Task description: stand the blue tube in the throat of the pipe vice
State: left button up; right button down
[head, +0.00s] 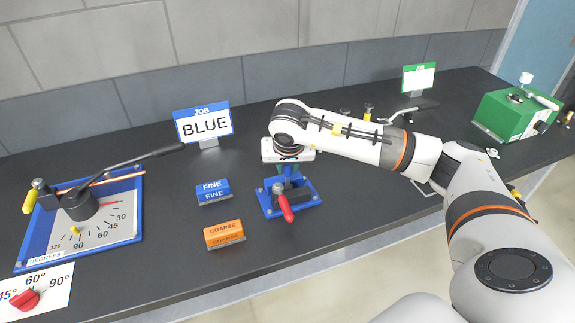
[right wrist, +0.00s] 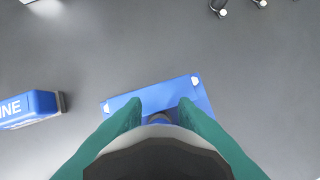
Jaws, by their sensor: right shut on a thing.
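The pipe vice (head: 272,206) is a blue-based stand with a red handle, near the middle of the bench. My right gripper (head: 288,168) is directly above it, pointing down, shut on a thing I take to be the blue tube. The gripper hides nearly all of that thing, so its colour and whether it is in the throat cannot be told. In the right wrist view the green fingers (right wrist: 158,108) close in over the blue vice base (right wrist: 203,92), and a dark-topped pale part covers the middle. My left gripper is not in view.
A blue FINE block (head: 213,197) and an orange COARSE block (head: 224,238) lie left of the vice. A JOB BLUE sign (head: 203,126) stands behind. A bender with a dial (head: 100,232) is at left, a green machine (head: 510,118) at right.

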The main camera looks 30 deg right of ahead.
jog(key=shift+f+b, duration=0.75)
jog(key=shift+f, duration=0.2)
jog(key=shift+b, duration=0.35)
dwell(1.3)
jog(key=shift+r, duration=0.1)
dwell(0.4)
jog(key=c, duration=1.1)
grip_release()
jog(key=b+v, duration=0.1)
jog(key=v, duration=1.1)
jog(key=shift+a, duration=0.1)
